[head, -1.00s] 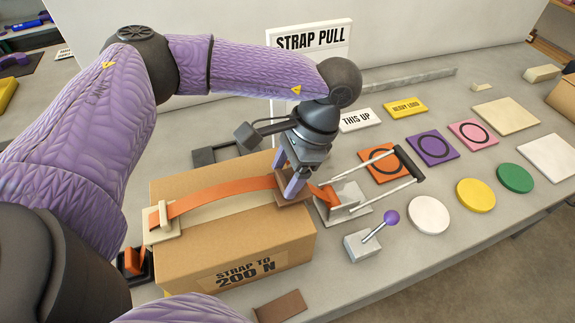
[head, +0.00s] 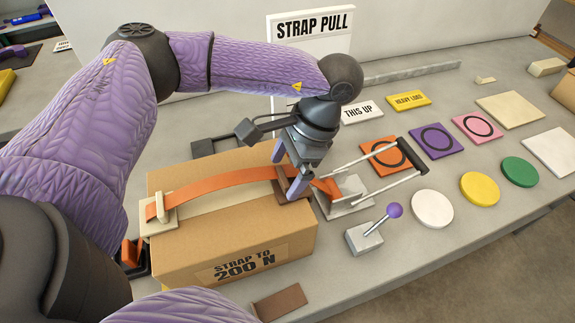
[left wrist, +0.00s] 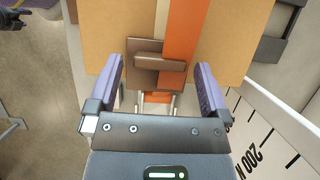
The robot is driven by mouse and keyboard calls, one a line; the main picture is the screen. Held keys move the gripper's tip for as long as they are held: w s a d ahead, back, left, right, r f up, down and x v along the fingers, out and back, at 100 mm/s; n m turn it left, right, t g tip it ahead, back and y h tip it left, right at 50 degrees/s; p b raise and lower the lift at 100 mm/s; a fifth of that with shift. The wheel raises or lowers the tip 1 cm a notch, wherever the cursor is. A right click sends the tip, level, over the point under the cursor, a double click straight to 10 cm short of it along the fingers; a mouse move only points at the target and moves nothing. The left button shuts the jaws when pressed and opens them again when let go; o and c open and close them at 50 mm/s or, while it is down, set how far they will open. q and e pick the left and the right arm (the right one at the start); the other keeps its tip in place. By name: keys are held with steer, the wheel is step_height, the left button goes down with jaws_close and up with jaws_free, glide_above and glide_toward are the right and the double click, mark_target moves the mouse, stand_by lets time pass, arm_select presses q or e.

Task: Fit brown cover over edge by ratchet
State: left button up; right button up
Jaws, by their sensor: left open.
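The brown cover (head: 295,190) is at the top right edge of the cardboard box (head: 215,232), beside the ratchet (head: 345,197). In the left wrist view the brown cover (left wrist: 150,76) shows a raised bar across it. My left gripper (head: 287,168) is open over the cover, and its fingers (left wrist: 160,72) stand apart on either side of it. The orange strap (head: 220,188) runs across the box to the cover and shows again on the ratchet side. Whether the cover is fully seated is hidden. My right gripper is not clearly visible.
A cream cover (head: 158,213) sits on the box's left edge. A brown plate (head: 280,303) lies in front of the box. The ratchet's long handle (head: 405,152) reaches right, near a purple-knobbed lever (head: 375,228). Coloured discs and tiles lie farther right.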

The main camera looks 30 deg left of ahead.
arm_select(q)
steer(key=shift+r+p, duration=1.7)
steer(key=shift+r, duration=0.85)
